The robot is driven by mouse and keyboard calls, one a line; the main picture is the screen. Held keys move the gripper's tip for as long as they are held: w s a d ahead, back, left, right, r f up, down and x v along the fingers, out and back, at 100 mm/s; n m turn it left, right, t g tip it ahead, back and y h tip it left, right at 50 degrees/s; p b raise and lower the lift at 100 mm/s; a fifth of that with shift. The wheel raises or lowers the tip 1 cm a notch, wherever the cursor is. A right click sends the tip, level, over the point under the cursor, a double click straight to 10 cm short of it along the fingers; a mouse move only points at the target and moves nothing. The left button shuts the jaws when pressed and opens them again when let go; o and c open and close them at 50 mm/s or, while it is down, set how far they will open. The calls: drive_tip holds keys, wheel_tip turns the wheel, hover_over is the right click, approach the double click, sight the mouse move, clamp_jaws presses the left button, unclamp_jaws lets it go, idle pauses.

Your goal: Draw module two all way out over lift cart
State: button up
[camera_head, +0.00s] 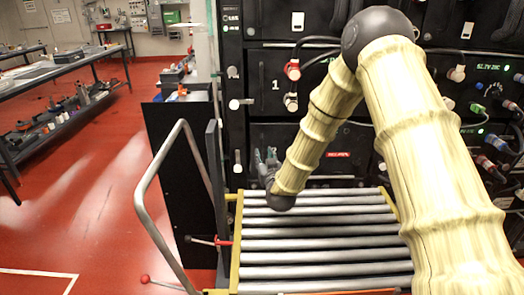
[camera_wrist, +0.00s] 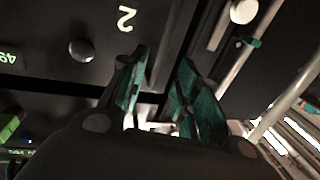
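Module two (camera_wrist: 100,30) shows its black front in the wrist view, with a white "2" upside down and a round grey knob. In the head view, the black module (camera_head: 338,140) below the one marked "1" sits in the rack at roller level; my arm partly covers it, and I cannot read its number. The lift cart (camera_head: 320,245) stands against the rack, its steel roller bed between yellow rails. My gripper (camera_wrist: 160,95) has its teal-padded fingers apart close to the module's front. It is small in the head view (camera_head: 265,160). I cannot tell whether anything is between the fingers.
Module "1" (camera_head: 270,75), with red and white connectors, sits above. Cables and plugs (camera_head: 490,115) hang at the right. The cart's bent grey handle (camera_head: 150,190) and a black panel (camera_head: 180,160) stand left. Red floor (camera_head: 95,200) is open further left, beside a workbench (camera_head: 60,75).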

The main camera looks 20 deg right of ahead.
sight(262, 150)
drive_tip(key=shift+w+d, duration=0.15)
drive_tip(key=shift+w, duration=1.15)
drive_tip(key=shift+w+d, duration=0.15)
drive_tip(key=shift+w, duration=1.15)
clamp_jaws()
